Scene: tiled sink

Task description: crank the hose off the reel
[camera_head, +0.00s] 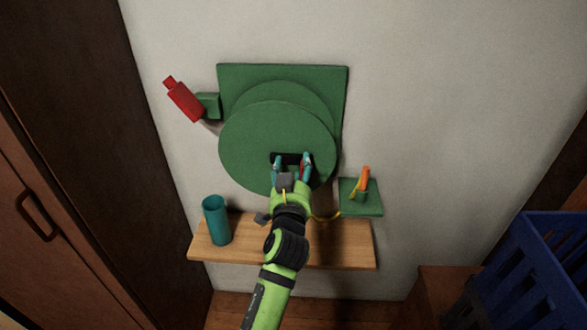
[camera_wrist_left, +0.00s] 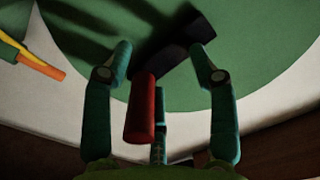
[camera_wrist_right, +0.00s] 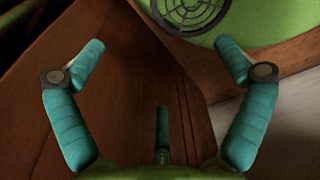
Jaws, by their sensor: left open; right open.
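The green reel (camera_head: 262,135) is a round disc on a green backplate (camera_head: 330,78) on the wall. Its crank has a black arm (camera_wrist_left: 165,75) and a red handle (camera_wrist_left: 140,108), seen in the left wrist view. My left gripper (camera_head: 291,157) is open in front of the disc's lower part. In the left wrist view its fingers (camera_wrist_left: 162,55) stand either side of the crank, with the red handle between them, nearer the left finger; contact is unclear. My right gripper (camera_wrist_right: 160,55) is open and empty in its wrist view, outside the head view. The hose is hard to make out.
A red nozzle-like piece (camera_head: 183,98) sits by a green block at left. A teal cup (camera_head: 216,220) stands on the wooden shelf (camera_head: 345,250). A green bracket (camera_head: 372,205) holds an orange item (camera_head: 365,178). A blue crate (camera_head: 535,270) is at lower right.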

